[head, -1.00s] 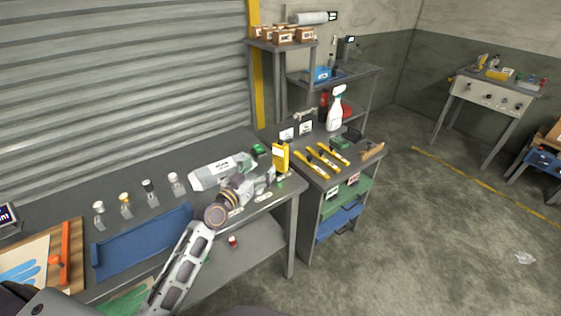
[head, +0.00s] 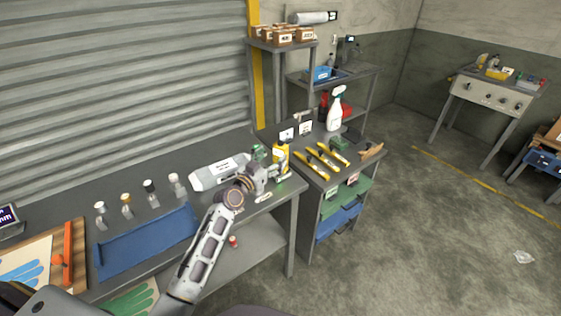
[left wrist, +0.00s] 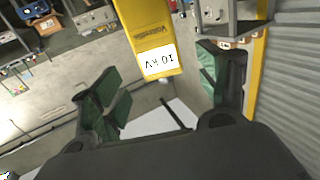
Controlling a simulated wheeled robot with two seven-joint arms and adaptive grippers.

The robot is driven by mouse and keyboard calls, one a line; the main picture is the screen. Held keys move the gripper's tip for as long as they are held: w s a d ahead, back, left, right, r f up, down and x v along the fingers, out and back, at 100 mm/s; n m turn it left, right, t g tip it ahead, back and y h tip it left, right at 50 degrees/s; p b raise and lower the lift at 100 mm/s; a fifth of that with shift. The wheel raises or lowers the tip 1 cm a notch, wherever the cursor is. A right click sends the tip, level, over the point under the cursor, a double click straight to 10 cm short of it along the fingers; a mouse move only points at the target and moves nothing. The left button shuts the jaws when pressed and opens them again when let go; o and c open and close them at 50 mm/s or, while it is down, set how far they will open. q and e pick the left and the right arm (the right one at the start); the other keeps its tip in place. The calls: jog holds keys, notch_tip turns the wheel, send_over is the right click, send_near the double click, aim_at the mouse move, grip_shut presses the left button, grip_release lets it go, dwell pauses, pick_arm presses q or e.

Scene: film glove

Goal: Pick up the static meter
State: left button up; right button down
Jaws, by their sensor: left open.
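The static meter is a yellow handheld box (head: 282,154) standing at the right end of the grey workbench (head: 150,165). In the left wrist view the meter (left wrist: 146,28) shows upside down, with a white display reading 10 kV. My left gripper (head: 268,165) is open at the meter in the head view and hides part of it. In the left wrist view the green-padded fingers of my left gripper (left wrist: 165,88) are spread, with the meter lying ahead between their lines. I cannot tell whether a finger touches it. My right gripper is not in view.
A cart (head: 322,150) to the right holds yellow tools and a spray bottle (head: 335,108). Floor on the right is mostly clear.

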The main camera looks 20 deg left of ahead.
aim_at(278, 151)
pick_arm(q)
jog(key=shift+w+d, duration=0.15)
jog(key=shift+w, duration=0.5)
jog(key=shift+p+x, duration=0.45)
jog(key=shift+x, duration=2.15)
grip_shut()
jog(key=shift+r, duration=0.1)
